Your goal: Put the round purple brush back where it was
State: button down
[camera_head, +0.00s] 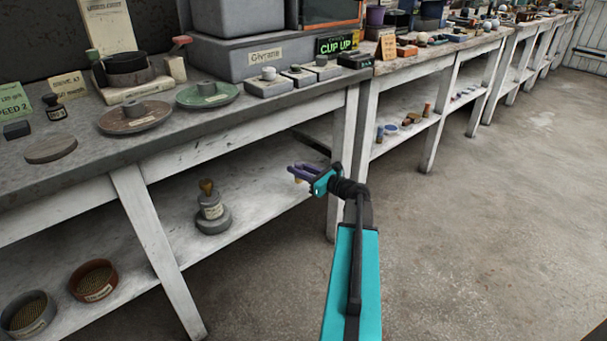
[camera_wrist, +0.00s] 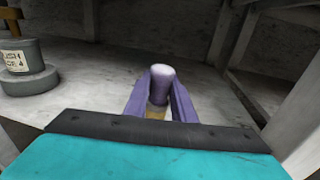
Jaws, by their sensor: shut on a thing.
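My gripper (camera_head: 297,172) is held out in front of the long bench, near a white bench leg and above the lower shelf's front edge. Its two purple fingers also show in the wrist view (camera_wrist: 160,98). They are shut on the round purple brush (camera_wrist: 161,84). The brush has a pale, whitish end pointing up and away, and a tan part low between the fingers. In the head view the brush is too small to tell clearly from the fingers.
The shelf has bare room right of the knobbed piece. The bench top (camera_head: 175,140) carries round plates and labelled boxes. White legs (camera_head: 158,250) stand as obstacles.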

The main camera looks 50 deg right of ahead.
jog(key=shift+w+d+f+b, duration=0.1)
jog(key=shift+w+d+b, duration=0.15)
jog(key=shift+d, duration=0.55)
jog(key=shift+w+d+f+b, duration=0.15)
jog(key=shift+w+d, duration=0.2)
jog(key=shift+d, duration=0.45)
jog(key=shift+r, duration=0.1)
jog(key=shift+w+d, duration=0.2)
jog(key=shift+d, duration=0.25)
jog(key=shift+f+b, duration=1.25)
jog(key=shift+f, duration=0.55)
jog(key=shift+f, duration=0.1)
jog(key=c, duration=1.5)
grip_release()
